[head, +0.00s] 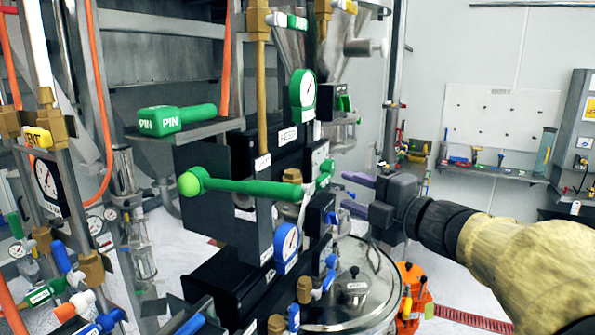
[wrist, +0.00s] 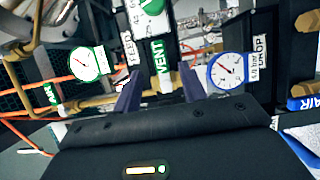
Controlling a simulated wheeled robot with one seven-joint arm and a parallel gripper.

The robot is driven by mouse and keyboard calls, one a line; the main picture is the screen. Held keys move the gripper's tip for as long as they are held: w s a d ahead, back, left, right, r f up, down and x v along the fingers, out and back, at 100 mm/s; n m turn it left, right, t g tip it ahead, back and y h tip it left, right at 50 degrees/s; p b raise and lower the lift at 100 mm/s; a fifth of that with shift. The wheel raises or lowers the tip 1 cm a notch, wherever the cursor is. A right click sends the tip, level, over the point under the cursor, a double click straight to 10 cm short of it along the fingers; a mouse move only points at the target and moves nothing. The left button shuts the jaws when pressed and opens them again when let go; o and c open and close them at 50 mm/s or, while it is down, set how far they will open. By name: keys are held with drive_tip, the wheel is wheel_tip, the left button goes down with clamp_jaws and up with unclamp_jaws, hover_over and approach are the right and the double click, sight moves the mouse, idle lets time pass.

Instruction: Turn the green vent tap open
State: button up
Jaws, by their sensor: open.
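The green vent tap (wrist: 158,56), lettered VENT, shows in the wrist view between and beyond my two fingers. A small green handle on the panel, apparently this tap (head: 325,170), shows in the head view just left of my fingertips. My gripper (head: 350,194) has purple fingers and points left at the panel. Its fingers also show in the wrist view (wrist: 160,82), spread apart with nothing clearly held. I cannot tell how far the tap lies in front of the fingertips.
A long green lever (head: 240,187) with a ball end crosses the panel. A blue gauge (head: 287,243) and a green gauge (head: 303,92) are mounted nearby. A green PIN handle (head: 178,119) rests on a shelf. A round metal lid (head: 375,290) is below my gripper.

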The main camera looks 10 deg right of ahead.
sight(326, 182)
drive_tip(key=p+x, duration=0.3)
drive_tip(key=x, duration=0.7)
clamp_jaws()
